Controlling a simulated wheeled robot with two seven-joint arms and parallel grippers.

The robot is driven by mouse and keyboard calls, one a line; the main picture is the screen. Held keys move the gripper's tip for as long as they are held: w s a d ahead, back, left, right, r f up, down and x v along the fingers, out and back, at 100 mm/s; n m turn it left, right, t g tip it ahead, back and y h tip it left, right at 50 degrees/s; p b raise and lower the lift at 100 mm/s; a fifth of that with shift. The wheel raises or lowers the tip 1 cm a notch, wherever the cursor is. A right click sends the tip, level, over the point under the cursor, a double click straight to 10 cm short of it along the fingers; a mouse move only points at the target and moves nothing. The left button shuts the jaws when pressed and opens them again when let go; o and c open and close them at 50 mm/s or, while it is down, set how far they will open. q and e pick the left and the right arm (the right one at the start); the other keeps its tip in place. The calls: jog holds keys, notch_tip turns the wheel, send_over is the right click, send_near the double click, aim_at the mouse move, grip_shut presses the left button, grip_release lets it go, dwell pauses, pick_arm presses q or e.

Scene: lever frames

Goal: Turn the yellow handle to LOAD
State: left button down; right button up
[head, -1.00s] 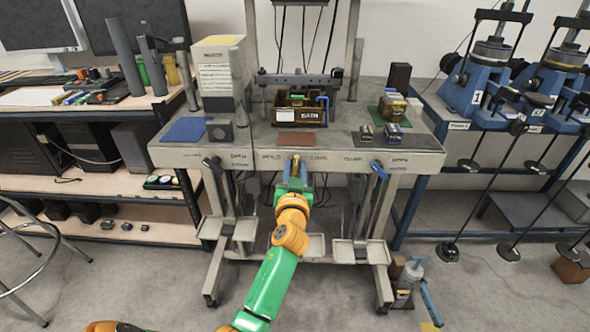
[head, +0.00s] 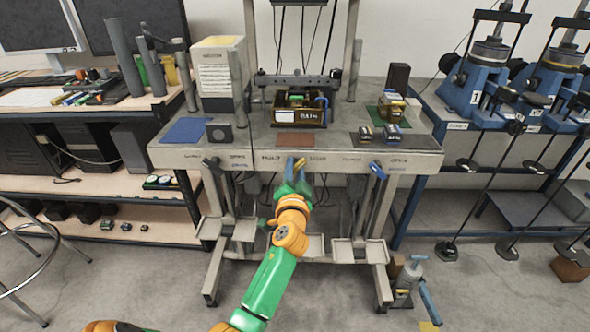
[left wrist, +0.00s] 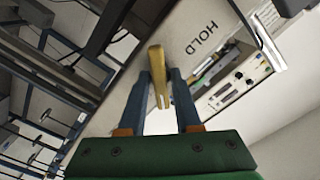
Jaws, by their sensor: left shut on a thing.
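The yellow handle (head: 299,165) is on the front edge of the grey table, between two printed words. The left word looks like HOLD and the right one like LOAD, small in the head view. My left gripper (head: 296,172) is at the handle, with its blue fingers on either side. In the left wrist view the yellow handle (left wrist: 157,75) stands up between the fingers of my left gripper (left wrist: 162,88), and HOLD is printed on the panel beside it. The gripper is shut on the handle. The handle's lower part is hidden by the gripper. My right gripper is out of view.
A dark-and-blue lever (head: 211,164) is left on the same edge and a blue lever (head: 377,170) is right. Blue machines (head: 490,80) stand right, shelves left.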

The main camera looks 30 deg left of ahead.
pick_arm(q)
jog(key=shift+f, duration=0.25)
jog(key=c, duration=0.8)
grip_release()
jog(key=shift+r, duration=0.15)
jog(key=v, duration=0.7)
jog(key=shift+s, duration=0.1)
